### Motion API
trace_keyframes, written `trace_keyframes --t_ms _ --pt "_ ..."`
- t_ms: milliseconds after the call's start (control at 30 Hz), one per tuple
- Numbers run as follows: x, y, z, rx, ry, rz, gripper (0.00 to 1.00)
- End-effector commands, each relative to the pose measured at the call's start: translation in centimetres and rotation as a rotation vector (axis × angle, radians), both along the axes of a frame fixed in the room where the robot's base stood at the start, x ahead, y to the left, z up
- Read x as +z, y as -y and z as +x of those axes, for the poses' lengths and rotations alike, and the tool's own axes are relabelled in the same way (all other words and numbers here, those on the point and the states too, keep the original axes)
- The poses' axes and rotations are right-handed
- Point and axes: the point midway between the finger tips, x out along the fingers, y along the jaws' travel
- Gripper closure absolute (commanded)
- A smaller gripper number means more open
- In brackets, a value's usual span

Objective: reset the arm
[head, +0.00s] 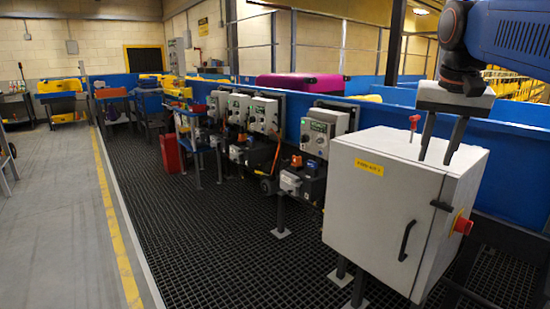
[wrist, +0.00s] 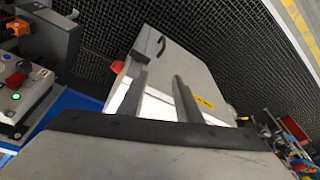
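My gripper (head: 437,138) shows at the upper right of the head view, pointing down over the top of a grey-white cabinet. Its two dark fingers are apart with nothing between them. In the wrist view the fingers (wrist: 157,90) also stand apart, with the cabinet behind them. The cabinet (head: 385,210) has a yellow label, a dark door handle and a red knob on its right side. I cannot tell whether the fingertips touch the cabinet top. My blue and dark arm comes in from the upper right corner.
A small red-handled part (head: 414,123) stands at the cabinet's back edge, left of my gripper. A blue conveyor wall (head: 385,121) runs behind. Several grey control boxes (head: 322,133) line it. A magenta case (head: 300,84) lies beyond. Dark grating floor (head: 215,240) is open at the left.

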Motion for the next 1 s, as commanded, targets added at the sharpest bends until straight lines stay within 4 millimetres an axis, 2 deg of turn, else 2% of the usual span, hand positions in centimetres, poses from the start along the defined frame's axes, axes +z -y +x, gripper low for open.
trace_keyframes --t_ms 33,267,500,700,833,1000 --pt "-1.6 -0.7 -1.4 0.033 0.007 -0.003 0.69" --pt "-9.5 -3.0 -6.7 0.183 0.052 -0.022 0.69" --pt "-19.0 -5.0 -12.6 0.333 0.099 -0.044 0.69" --pt "-25.8 -6.0 -16.5 0.428 0.132 -0.062 0.69" --pt "-28.2 -6.3 -17.8 0.461 0.143 -0.069 0.69" --pt "-29.0 -6.4 -18.2 0.472 0.147 -0.072 0.69"
